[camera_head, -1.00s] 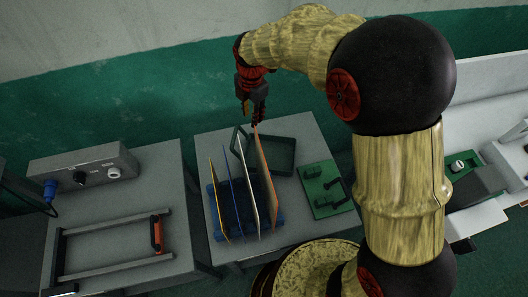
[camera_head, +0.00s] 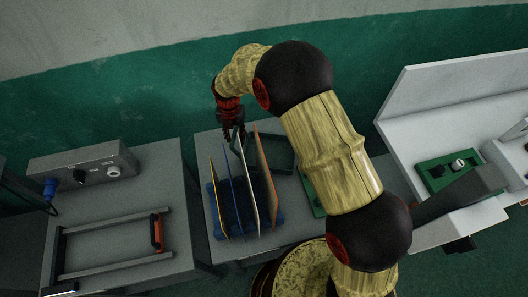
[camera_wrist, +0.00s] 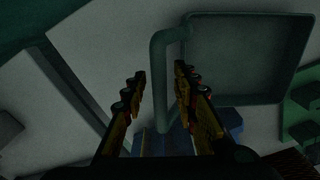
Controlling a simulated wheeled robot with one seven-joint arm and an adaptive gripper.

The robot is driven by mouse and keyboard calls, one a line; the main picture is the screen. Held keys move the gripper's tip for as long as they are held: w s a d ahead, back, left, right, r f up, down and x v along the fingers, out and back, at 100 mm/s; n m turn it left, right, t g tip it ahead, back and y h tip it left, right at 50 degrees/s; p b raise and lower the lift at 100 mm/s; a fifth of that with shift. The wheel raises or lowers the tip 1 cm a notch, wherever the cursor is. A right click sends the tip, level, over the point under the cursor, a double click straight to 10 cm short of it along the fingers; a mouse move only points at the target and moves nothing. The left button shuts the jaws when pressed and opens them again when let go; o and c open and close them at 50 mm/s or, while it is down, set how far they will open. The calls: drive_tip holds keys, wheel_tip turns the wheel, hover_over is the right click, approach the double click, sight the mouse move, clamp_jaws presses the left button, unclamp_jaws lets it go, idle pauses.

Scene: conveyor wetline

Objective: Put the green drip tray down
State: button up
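The green drip tray (camera_head: 284,168) is a shallow dark green rectangular tray at the back of the middle table. It appears to rest on the tabletop, behind the rack. Its bar-like handle (camera_head: 237,137) stands at its left side. In the wrist view the tray (camera_wrist: 250,95) fills the upper right, and the handle (camera_wrist: 159,85) runs between my fingers with a gap on each side. My gripper (camera_wrist: 161,90) is open and is not closed on the handle. In the head view my gripper (camera_head: 234,138) is at the handle, and its fingertips are hard to make out.
A blue rack (camera_head: 217,213) with several upright thin panels (camera_head: 264,175) stands just in front of the tray. A green board (camera_head: 313,196) lies to the right, partly hidden by my arm. The left table (camera_head: 178,180) holds a grey control box (camera_head: 75,168) and a frame with an orange handle (camera_head: 156,233).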

wheel_tip(320, 180, down, 3)
clamp_jaws()
idle(0.3)
drive_tip(key=shift+r, duration=0.1)
idle(0.4)
